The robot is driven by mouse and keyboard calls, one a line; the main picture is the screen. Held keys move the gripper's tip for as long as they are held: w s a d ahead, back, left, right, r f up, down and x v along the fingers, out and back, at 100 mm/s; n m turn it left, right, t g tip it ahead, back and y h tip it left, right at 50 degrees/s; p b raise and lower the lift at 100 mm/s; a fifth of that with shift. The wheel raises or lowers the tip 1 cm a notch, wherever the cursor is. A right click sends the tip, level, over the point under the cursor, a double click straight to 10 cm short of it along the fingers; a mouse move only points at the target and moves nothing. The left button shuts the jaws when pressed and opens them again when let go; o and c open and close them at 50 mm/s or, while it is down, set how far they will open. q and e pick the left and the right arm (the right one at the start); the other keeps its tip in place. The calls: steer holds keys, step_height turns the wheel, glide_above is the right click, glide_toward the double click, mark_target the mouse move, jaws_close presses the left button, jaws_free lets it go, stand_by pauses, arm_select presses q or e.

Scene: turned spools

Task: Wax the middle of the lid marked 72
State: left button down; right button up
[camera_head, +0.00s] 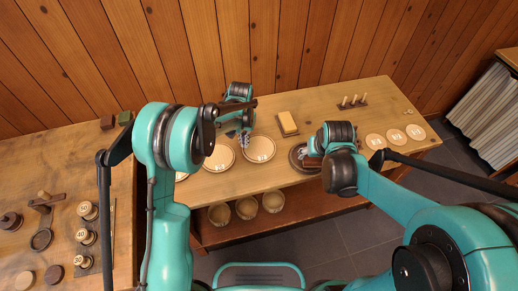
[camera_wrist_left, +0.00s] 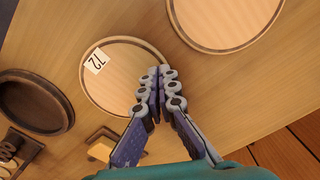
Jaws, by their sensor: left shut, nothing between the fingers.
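The lid marked 72 (camera_wrist_left: 112,84) is a pale round disc with a darker rim and a white tag, lying on the bench; in the head view it is the lid (camera_head: 260,150) beside the dark round dish. My left gripper (camera_wrist_left: 160,82) is shut and empty, its fingertips over the lid's edge side away from the tag. In the head view my left gripper (camera_head: 244,138) hangs at that lid's back left; contact cannot be told. The dark dish (camera_wrist_left: 30,100) has a brown inside. My right gripper (camera_head: 310,161) is by this dish, its fingers too small to read.
Another lid (camera_head: 219,158) lies to the left. A yellowish block on a dark base (camera_head: 287,123) and a peg rack (camera_head: 352,103) stand behind. Pale discs (camera_head: 395,136) lie at the right. Bowls (camera_head: 246,207) sit on the shelf below. A side table (camera_head: 60,240) at left holds spools.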

arm_select(q)
steer(key=shift+f+b, duration=0.6)
steer(key=shift+f, duration=0.15)
arm_select(e)
steer(key=shift+f, duration=0.6)
steer(key=shift+r, duration=0.1)
